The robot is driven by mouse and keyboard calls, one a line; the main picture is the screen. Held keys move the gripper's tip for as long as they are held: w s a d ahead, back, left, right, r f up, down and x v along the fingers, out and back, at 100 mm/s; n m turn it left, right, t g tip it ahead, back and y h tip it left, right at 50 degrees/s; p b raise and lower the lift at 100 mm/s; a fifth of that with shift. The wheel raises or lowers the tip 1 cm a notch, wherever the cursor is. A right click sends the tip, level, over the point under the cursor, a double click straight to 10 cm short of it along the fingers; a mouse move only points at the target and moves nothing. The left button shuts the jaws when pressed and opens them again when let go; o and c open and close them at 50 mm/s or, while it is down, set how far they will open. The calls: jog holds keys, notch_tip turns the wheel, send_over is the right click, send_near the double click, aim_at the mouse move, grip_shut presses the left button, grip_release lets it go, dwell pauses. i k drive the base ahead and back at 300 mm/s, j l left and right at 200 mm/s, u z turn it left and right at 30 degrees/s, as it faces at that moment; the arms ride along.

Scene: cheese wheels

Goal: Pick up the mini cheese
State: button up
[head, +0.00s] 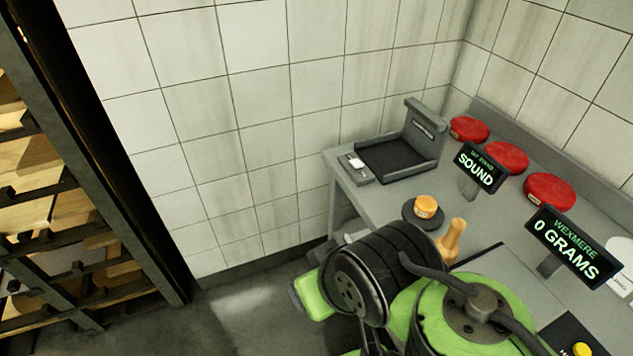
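The mini cheese, a small orange cylinder (426,206) with a pale label on its side, sits on a round dark disc (411,222) on the grey counter. It lies just beyond my green and black arm, and nothing covers it. I cannot make out my gripper's fingers in the head view; only bulky arm parts show in front of the counter. No hold on the cheese is visible.
A wooden handle (452,238) stands close to the right of the cheese. Three red cheese wheels (505,157) line the back. Display signs (478,167) (573,246) stand to the right. A black-topped device (398,155) is at the counter's far left corner. Shelves (60,190) are at left.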

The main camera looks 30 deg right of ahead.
aim_at(425, 207)
jog(key=z, duration=1.75)
